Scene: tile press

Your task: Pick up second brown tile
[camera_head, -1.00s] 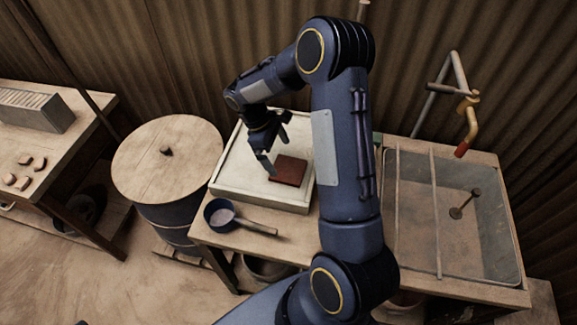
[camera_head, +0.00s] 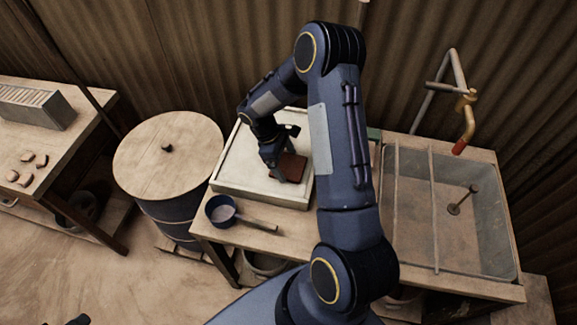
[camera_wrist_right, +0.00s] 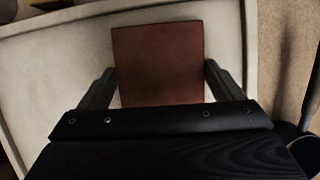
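One brown tile (camera_head: 293,167) lies on the pale tray (camera_head: 236,190) on the middle bench. It also shows in the right wrist view (camera_wrist_right: 158,62), flat on the tray's surface. My right gripper (camera_head: 279,176) is down over the tile. In the head view the gripper hides the tile's left part. A dark tip of my left gripper (camera_head: 76,321) shows at the bottom left edge; its fingers cannot be made out.
A blue scoop (camera_head: 222,211) lies in front of the tray. A lidded barrel (camera_head: 168,155) stands to the left. The far left table holds several small pieces (camera_head: 27,157).

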